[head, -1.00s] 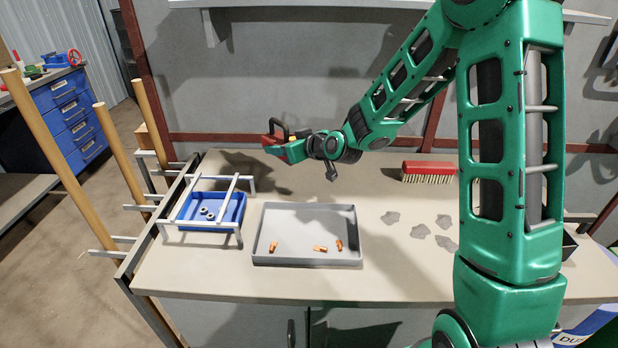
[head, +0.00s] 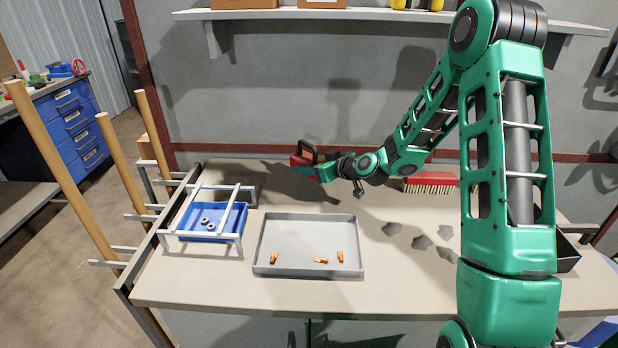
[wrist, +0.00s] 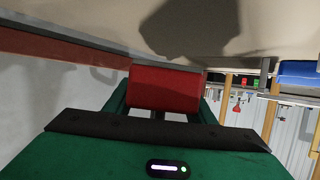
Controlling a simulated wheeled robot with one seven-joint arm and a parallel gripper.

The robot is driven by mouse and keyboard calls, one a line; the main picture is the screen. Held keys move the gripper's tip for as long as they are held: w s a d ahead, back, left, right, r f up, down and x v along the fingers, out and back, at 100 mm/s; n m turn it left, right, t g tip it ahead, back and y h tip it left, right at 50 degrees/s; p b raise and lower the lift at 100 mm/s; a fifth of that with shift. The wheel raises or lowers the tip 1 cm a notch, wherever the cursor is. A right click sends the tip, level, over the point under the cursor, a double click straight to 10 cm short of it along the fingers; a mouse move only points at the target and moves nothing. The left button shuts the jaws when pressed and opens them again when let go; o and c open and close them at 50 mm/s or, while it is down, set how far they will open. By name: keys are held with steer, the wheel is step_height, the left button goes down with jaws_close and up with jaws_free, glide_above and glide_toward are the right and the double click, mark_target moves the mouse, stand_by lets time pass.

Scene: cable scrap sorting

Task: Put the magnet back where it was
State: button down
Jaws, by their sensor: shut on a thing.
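The magnet is a red block with a dark handle (head: 303,158). My gripper (head: 318,168) is shut on it and holds it above the back of the table, clear of the surface, to the right of the blue tray. In the wrist view the red magnet (wrist: 165,89) sits between my green fingers. The fingertips are partly hidden behind it.
A blue tray (head: 238,236) with metal nuts stands under a pale rail frame (head: 228,208) at the table's left. A grey tray (head: 357,272) holds 3 copper pieces. Grey scraps (head: 422,242) and a red brush (head: 430,186) lie to the right. Wooden posts (head: 112,150) rise at left.

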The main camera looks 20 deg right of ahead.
mark_target(310, 184)
steer(key=shift+d+f, duration=0.15)
steer(key=shift+d, duration=0.05)
steer(key=shift+f, duration=1.85)
steer(key=shift+a+f, duration=0.1)
steer(key=shift+f, duration=0.5)
steer(key=c, duration=0.8)
jaws_free()
steer(key=shift+r, duration=0.15)
steer(key=v, duration=1.2)
steer(key=shift+r, duration=0.35)
